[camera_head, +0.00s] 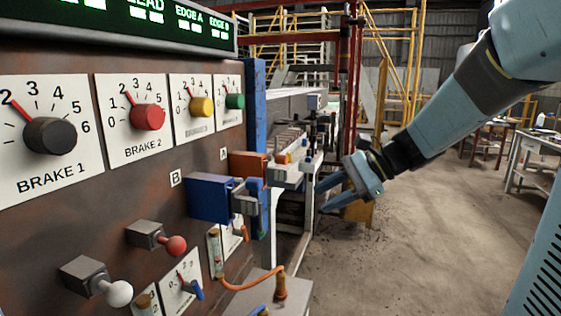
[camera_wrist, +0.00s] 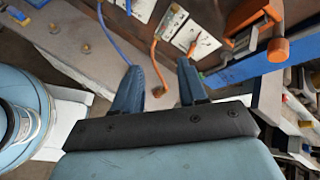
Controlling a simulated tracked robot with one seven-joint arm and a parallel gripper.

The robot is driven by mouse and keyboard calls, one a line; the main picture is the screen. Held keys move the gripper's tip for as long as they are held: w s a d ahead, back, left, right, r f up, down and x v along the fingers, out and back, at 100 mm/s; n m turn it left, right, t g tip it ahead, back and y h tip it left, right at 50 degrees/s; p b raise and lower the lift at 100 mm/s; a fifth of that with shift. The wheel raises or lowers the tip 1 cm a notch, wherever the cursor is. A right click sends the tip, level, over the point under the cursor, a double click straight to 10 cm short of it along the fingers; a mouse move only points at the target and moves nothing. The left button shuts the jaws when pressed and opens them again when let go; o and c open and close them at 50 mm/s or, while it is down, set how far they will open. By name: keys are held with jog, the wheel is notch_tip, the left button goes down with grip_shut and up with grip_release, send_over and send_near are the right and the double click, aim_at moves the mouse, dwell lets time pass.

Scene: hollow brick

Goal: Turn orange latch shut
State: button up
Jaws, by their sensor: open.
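The orange latch block (camera_head: 248,166) is on the panel's right side beside label A, above and behind the blue latch block (camera_head: 208,197) at label B. In the wrist view an orange latch part with a rounded handle (camera_wrist: 277,49) shows at the upper right, outside the jaws. My gripper (camera_head: 319,196) is to the right of the panel, apart from it, fingers pointing left. Its two blue fingers (camera_wrist: 158,70) are open and nothing is between them. I cannot tell the latch's exact angle.
Brake knobs, such as the red knob (camera_head: 148,117), and small levers with red (camera_head: 175,245) and white (camera_head: 119,293) balls stick out of the panel. An orange cable (camera_head: 250,283) loops below the latches. A blue post (camera_head: 257,110) stands at the panel edge.

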jog(key=w+m+t+y, duration=0.1)
jog(key=w+m+y, duration=0.2)
jog(key=w, duration=0.3)
jog(key=m+t+y, duration=0.3)
jog(key=m+t, duration=0.1)
jog(key=m, duration=0.2)
send_near(287, 160)
jog(key=x, duration=1.1)
jog(key=shift+w+a, duration=0.1)
jog(key=shift+w, duration=0.1)
jog(key=shift+c, duration=0.2)
